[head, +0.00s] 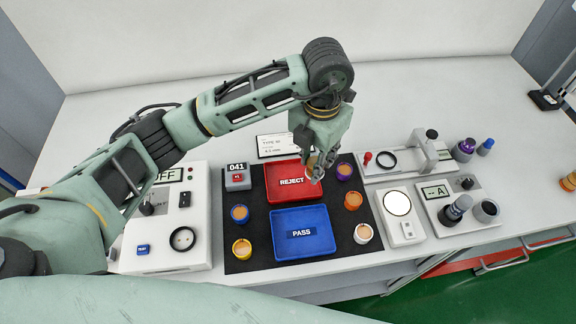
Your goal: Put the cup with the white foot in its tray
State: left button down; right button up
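The cup with the white foot (363,234) has a tan-orange top and stands on the dark mat (338,258), at its lower right. It is right of the blue PASS tray (303,251). The red REJECT tray (279,196) lies behind the blue tray. My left gripper (316,178) points down over the right part of the red tray, behind and left of the white-footed cup and apart from it. A small tan-orange patch shows at its fingers; I cannot tell what it is or whether the fingers are shut. My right gripper is not in view.
A counter reading 041 (237,177) is at back left.

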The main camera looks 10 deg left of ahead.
pick_arm(q)
jog(key=a+f, duration=0.1)
jog(key=a+f+p, duration=0.1)
jog(key=a, duration=0.1)
jog(key=w+a+f, duration=0.1)
jog(key=a, duration=0.1)
jog(key=shift+a, duration=0.2)
notch_tip(320, 180, down, 4)
jog(key=shift+r+p, duration=0.1)
jog(key=shift+p, duration=0.9)
jog(key=shift+f, duration=0.25)
jog(key=shift+f, duration=0.1)
jog(key=shift+f+b, duration=0.15)
jog(key=shift+b, duration=0.15)
jog(key=c, duration=1.4)
grip_release()
